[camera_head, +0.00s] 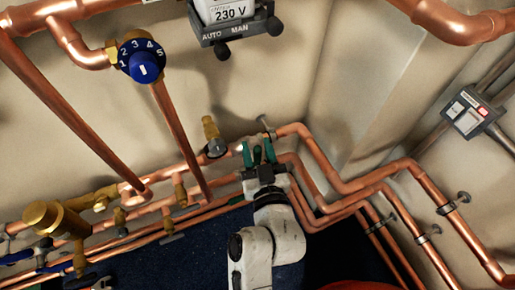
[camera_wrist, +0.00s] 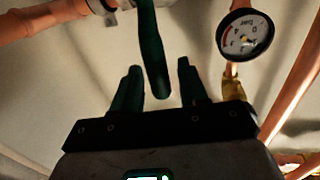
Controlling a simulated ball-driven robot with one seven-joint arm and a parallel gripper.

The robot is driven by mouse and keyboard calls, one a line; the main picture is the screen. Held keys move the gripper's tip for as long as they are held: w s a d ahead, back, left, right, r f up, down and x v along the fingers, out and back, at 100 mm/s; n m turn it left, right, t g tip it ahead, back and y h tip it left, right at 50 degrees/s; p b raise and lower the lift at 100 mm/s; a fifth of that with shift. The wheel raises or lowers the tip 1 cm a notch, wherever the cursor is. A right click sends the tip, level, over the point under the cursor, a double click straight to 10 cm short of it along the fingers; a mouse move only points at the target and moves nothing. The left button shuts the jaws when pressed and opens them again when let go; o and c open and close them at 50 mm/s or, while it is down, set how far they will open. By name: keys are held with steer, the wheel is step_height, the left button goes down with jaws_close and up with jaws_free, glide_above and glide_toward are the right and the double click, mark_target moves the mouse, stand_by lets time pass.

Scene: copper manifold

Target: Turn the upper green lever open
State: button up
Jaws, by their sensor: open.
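The green lever (camera_wrist: 152,50) hangs down from the top edge of the wrist view, long and dark green. Its upper end and valve body are cut off there. In the head view the lever (camera_head: 257,155) is small, in front of the copper pipe near the wall corner. My gripper (camera_wrist: 158,68) is open, with one green finger on each side of the lever's lower end. Gaps show between the lever and both fingers. In the head view my gripper (camera_head: 258,149) points up toward the pipes, and its fingers partly blend with the lever.
A pressure gauge (camera_wrist: 245,35) stands close to the right of my gripper in the wrist view. A copper pipe (camera_wrist: 40,18) and clamp (camera_wrist: 103,12) lie at upper left. In the head view, a blue dial (camera_head: 142,61) and brass valve (camera_head: 55,219) are to the left.

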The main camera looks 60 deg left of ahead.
jaws_close()
stand_by(0.4)
